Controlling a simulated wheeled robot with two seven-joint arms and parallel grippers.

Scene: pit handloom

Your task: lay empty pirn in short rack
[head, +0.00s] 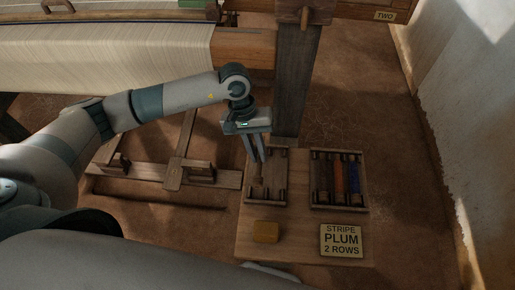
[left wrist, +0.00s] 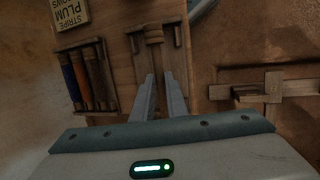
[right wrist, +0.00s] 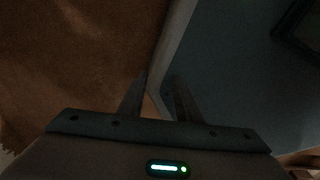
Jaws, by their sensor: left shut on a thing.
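My left gripper (head: 258,158) points down over the narrow wooden rack (head: 278,165), the likely short rack. It is shut on a plain brown wooden pirn (head: 260,182) with no coloured yarn showing. In the left wrist view the pirn (left wrist: 154,38) extends from between the fingertips, lengthwise between the rack's sides (left wrist: 136,45). I cannot tell whether the pirn touches the rack floor. My right gripper (right wrist: 159,78) is in its own wrist view only, with its fingers apart and nothing between them.
A wider rack (head: 340,207) to the right holds several pirns, including orange and blue ones. A loom post (head: 296,85) stands just behind the racks.

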